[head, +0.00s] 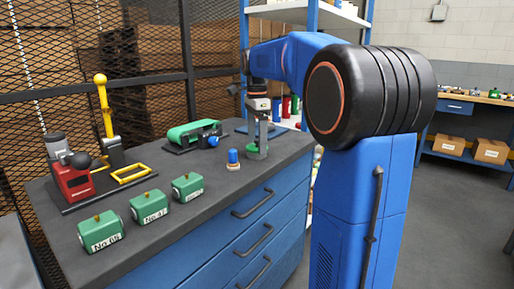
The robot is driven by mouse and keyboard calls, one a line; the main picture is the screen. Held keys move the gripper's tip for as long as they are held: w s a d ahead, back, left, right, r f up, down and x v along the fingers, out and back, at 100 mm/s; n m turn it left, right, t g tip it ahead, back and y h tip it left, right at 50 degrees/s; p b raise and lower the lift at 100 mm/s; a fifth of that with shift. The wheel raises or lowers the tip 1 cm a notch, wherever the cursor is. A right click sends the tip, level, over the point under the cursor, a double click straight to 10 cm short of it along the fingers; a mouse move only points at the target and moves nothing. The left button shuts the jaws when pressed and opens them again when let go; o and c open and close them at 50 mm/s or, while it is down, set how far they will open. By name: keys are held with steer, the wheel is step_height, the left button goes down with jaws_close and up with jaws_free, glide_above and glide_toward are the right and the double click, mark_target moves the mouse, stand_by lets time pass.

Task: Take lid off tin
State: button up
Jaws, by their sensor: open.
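Three green box-shaped tins with small brass knobs on top stand in a row on the dark bench top (190,225). The near-left tin (101,231) has a label that seems to read No 69. The middle tin (149,207) seems to read No 41. The label of the third tin (187,187) is too small to read. My gripper (261,143) is open and points down at the bench's right end, well to the right of the three tins. A grey-green round thing (257,154) is just below it; contact cannot be told.
A blue-topped peg on a pale base (233,160) stands left of my gripper. Bare bench lies between the third tin and the peg.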

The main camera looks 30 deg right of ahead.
steer(key=shift+c, duration=0.3)
steer(key=c, duration=1)
steer(key=shift+c, duration=0.3)
steer(key=shift+r, duration=0.15)
